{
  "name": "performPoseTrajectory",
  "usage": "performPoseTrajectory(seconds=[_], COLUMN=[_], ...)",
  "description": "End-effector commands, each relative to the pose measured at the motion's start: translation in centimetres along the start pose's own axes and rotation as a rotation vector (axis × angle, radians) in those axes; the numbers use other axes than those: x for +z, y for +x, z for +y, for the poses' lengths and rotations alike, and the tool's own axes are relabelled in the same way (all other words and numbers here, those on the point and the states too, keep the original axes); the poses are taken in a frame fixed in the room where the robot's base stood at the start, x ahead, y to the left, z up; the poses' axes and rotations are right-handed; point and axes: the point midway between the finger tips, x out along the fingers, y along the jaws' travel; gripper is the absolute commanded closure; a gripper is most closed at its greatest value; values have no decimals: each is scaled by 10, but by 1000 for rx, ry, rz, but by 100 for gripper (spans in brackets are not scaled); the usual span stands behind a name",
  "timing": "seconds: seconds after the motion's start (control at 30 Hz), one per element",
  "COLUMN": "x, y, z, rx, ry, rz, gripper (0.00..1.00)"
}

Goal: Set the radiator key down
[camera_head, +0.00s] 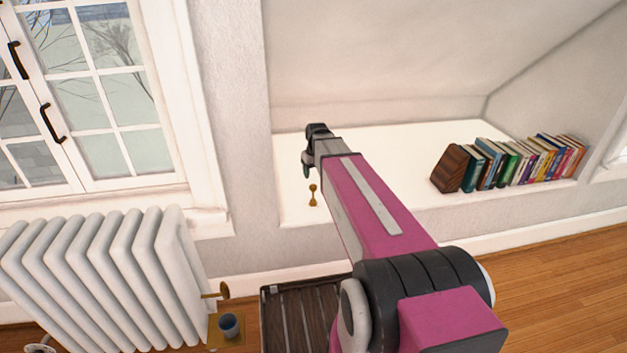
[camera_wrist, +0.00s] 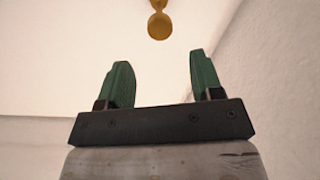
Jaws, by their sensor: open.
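The radiator key (camera_head: 312,195) is a small brass piece with rounded ends. In the head view it shows against the white ledge (camera_head: 380,150), just below the tip of my arm, and seems to lie on it. In the wrist view the key (camera_wrist: 159,25) shows at the top edge, partly cut off, beyond the fingertips. My gripper (camera_wrist: 160,75) has two green fingers spread apart with nothing between them. In the head view my gripper (camera_head: 307,172) is above and slightly left of the key, mostly hidden by my wrist.
A row of books (camera_head: 515,163) stands on the ledge at the right. A white radiator (camera_head: 100,275) with a brass valve (camera_head: 223,291) is at the lower left. The ledge's middle is clear.

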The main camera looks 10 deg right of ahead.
Motion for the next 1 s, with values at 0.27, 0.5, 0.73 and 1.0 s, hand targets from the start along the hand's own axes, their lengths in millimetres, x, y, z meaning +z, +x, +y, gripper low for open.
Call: performPoseTrajectory(seconds=[0.27,0.5,0.73,1.0], x=[10,109,189,202], y=[-14,18,39,44], z=[-3,-30,-52,-56], rx=[0,2,13,17], ry=[9,124,236,265], rz=[-6,-61,-107,-115], gripper=[40,40,40,40])
